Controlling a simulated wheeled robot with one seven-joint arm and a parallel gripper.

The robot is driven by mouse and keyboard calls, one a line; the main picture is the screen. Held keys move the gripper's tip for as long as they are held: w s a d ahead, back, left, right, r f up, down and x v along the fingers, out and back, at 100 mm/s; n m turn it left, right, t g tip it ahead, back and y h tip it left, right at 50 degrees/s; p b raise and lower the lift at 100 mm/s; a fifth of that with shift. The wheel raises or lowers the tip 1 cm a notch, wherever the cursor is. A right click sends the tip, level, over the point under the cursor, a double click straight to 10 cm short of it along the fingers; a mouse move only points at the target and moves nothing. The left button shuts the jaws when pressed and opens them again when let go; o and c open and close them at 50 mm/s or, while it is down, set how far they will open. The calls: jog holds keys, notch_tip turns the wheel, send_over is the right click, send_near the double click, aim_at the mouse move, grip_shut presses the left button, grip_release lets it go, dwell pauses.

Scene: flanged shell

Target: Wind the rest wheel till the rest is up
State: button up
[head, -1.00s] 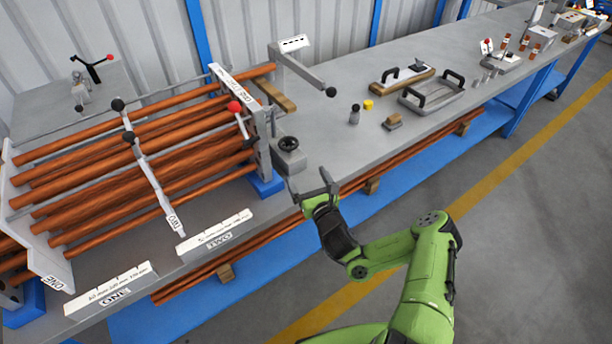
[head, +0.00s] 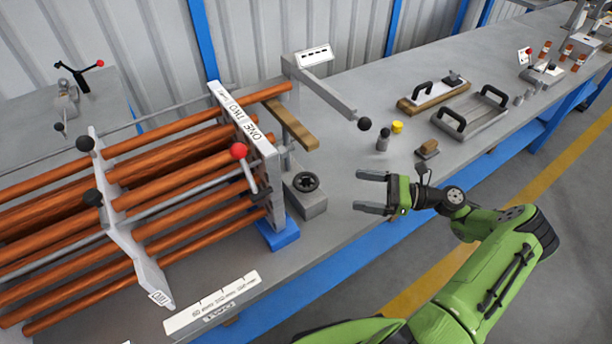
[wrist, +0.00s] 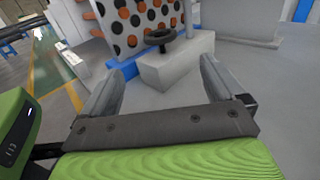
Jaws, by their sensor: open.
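The rest wheel, a small black handwheel (head: 306,182), sits on a grey block (head: 305,205) beside the flanged end plate. In the wrist view the wheel (wrist: 160,38) stands on its block (wrist: 175,68), ahead of my fingers. A wooden rest bar (head: 291,124) lies behind and above the wheel; its exact support is partly hidden. My gripper (head: 372,192) is open and empty, to the right of the wheel and apart from it, fingers pointing left toward it. In the wrist view my gripper (wrist: 160,92) shows its two fingers spread wide.
The tube bundle (head: 180,180) with its red-knobbed lever (head: 238,151) stands left of the wheel. An overhanging arm with a black ball (head: 364,124) reaches out behind my gripper. Small pieces and handled trays (head: 470,112) lie on the bench to the right.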

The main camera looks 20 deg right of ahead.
aim_at(309, 181)
jog(key=b+x, duration=0.2)
jog(key=x, duration=1.2)
jog(key=shift+a, duration=0.2)
jog(key=c, duration=1)
jog(key=shift+c, duration=0.2)
jog(key=shift+t+p, duration=0.3)
